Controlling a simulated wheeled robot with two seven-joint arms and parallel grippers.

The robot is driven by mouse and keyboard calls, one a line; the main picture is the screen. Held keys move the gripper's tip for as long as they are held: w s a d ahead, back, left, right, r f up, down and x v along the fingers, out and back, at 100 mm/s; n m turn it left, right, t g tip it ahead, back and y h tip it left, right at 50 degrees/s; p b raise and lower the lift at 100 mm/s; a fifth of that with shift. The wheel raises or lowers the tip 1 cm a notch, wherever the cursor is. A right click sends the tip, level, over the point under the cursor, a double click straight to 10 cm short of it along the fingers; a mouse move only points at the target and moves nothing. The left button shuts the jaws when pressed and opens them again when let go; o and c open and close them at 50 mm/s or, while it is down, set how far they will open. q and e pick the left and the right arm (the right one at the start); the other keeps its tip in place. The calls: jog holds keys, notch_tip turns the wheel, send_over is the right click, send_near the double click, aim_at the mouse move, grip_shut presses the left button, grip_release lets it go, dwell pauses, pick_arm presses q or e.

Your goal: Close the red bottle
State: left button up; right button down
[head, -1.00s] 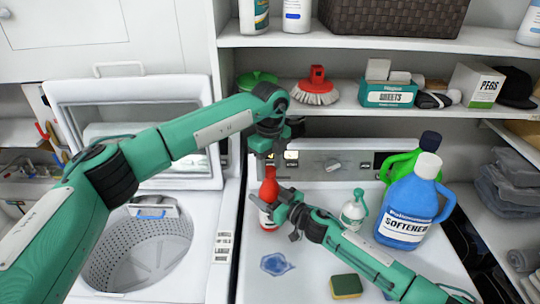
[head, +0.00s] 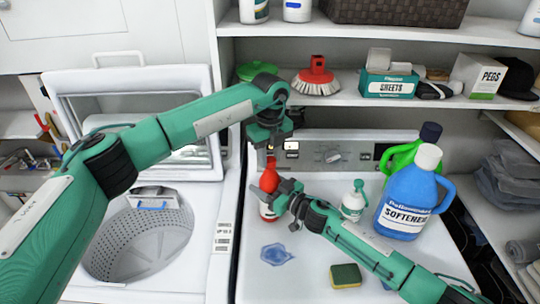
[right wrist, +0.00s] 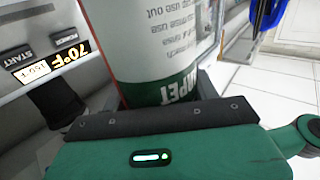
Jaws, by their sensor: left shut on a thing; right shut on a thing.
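The red bottle (head: 269,181) stands on the white machine top, at the centre of the head view. It has a red neck and a white and green label. In the right wrist view the bottle's label (right wrist: 160,45) fills the space between the jaws. My right gripper (head: 275,200) is shut around the bottle's body from the right. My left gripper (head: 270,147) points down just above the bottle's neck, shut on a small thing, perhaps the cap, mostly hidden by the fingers. I cannot tell whether that thing touches the bottle's mouth.
A small white and green spray bottle (head: 353,203), a blue softener jug (head: 408,195) and a green jug (head: 400,158) stand to the right. A sponge (head: 346,276) and a blue spill (head: 276,254) lie in front. An open washer drum (head: 140,240) is left; shelves hang behind.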

dwell(0.3)
pick_arm(q)
jog(key=o, duration=1.1)
jog(key=shift+r, duration=2.25)
jog(key=shift+c, duration=0.3)
jog(key=shift+r+n, duration=1.4)
jog(key=shift+r, duration=0.35)
